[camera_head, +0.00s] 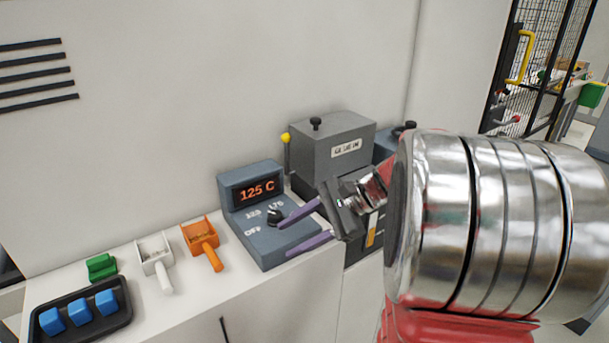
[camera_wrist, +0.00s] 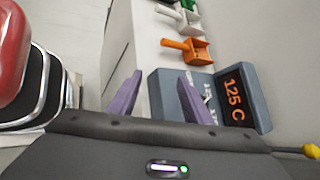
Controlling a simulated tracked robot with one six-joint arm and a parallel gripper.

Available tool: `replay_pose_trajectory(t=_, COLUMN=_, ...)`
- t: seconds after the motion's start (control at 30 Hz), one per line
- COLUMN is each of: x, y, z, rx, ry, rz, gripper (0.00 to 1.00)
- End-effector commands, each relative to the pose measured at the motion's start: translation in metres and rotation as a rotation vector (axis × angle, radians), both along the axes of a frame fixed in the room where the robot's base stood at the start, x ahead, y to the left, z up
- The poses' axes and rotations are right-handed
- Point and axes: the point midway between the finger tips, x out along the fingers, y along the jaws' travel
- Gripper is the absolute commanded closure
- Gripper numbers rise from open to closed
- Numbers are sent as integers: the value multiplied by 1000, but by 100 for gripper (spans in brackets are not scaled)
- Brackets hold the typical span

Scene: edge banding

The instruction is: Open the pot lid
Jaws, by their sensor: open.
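The glue pot (camera_head: 333,140) is a grey box labelled "GLUE IN" against the wall. Its flat lid (camera_head: 345,122) looks closed, with a black knob (camera_head: 316,123) on top. My gripper (camera_head: 280,241), with two purple fingers, is open and empty. It is in front of and below the pot, with its fingertips over the face of the blue-grey heater control box (camera_head: 262,180). The box shows "125 C" and has a black dial (camera_head: 274,216). In the wrist view, the open fingers (camera_wrist: 160,75) point toward the same control box (camera_wrist: 170,95). My arm hides the pot's lower right side.
A yellow-knobbed lever (camera_head: 286,138) stands at the pot's left. Another blue-grey unit (camera_head: 386,146) is right of the pot.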

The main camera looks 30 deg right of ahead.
Motion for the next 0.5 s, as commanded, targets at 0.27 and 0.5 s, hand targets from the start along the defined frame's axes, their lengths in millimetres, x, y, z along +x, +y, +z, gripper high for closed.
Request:
replay_pose_trajectory(t=0.27, x=20, y=-97, z=-1, rx=318, ry=-4, rz=-289, gripper=55)
replay_pose_trajectory(t=0.5, x=14, y=-196, z=-6, rx=587, ry=-60, rz=-514, gripper=55)
